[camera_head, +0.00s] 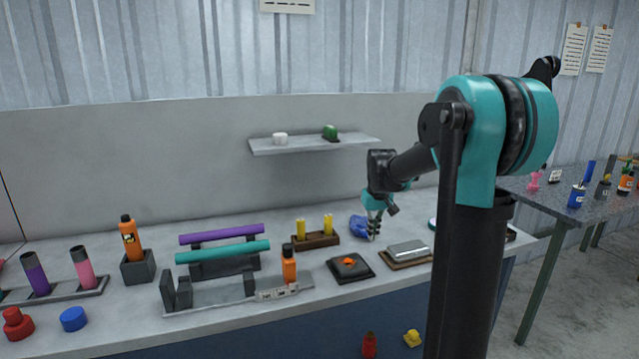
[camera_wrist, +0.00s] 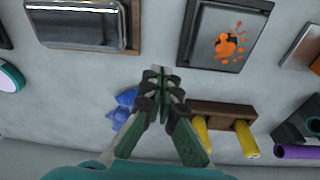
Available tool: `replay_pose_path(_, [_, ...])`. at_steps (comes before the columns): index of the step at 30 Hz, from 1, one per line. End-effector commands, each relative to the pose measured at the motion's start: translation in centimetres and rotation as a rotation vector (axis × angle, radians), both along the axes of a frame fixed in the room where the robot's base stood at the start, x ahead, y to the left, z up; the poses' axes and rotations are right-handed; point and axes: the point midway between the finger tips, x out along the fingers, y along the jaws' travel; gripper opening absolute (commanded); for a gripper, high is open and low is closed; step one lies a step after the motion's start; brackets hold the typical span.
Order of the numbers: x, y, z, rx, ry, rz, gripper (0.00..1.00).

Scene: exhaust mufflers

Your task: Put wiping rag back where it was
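The wiping rag looks to be the crumpled blue thing (camera_head: 358,227) on the counter, left of my gripper in the head view. In the wrist view the blue rag (camera_wrist: 121,112) shows left of my fingers, partly hidden behind the left one. My gripper (camera_head: 373,236) points down, low over the counter beside the rag. In the wrist view the fingertips of my gripper (camera_wrist: 160,72) are together, with no blue cloth visible between them. I cannot tell whether the left finger touches the rag.
A wooden block with yellow cylinders (camera_head: 316,238) stands left of the rag. A dark tray with an orange patch (camera_head: 350,267) and a wooden tray with a grey metal piece (camera_head: 407,251) lie nearer the front. A shelf (camera_head: 315,144) hangs behind. Tubes and bottles fill the left.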

Motion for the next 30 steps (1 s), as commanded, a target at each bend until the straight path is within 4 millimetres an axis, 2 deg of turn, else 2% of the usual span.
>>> replay_pose_path(1, [-2.4,-0.2,-0.6,0.002,-0.015,-0.015,0.00])
replay_pose_path(8, [-12.2,-1.0,-4.3,0.017,-0.086,-0.081,0.00])
replay_pose_path(12, [-18.4,-1.4,-7.1,0.028,-0.130,-0.121,0.00])
replay_pose_path(18, [-25.5,-1.7,-10.9,0.041,-0.181,-0.170,0.00])
replay_pose_path(21, [-27.6,-1.7,-12.2,0.045,-0.197,-0.184,0.00])
replay_pose_path(24, [-28.7,-1.8,-12.8,0.048,-0.204,-0.191,0.00])
replay_pose_path(30, [-29.0,-1.8,-13.0,0.049,-0.207,-0.194,0.00])
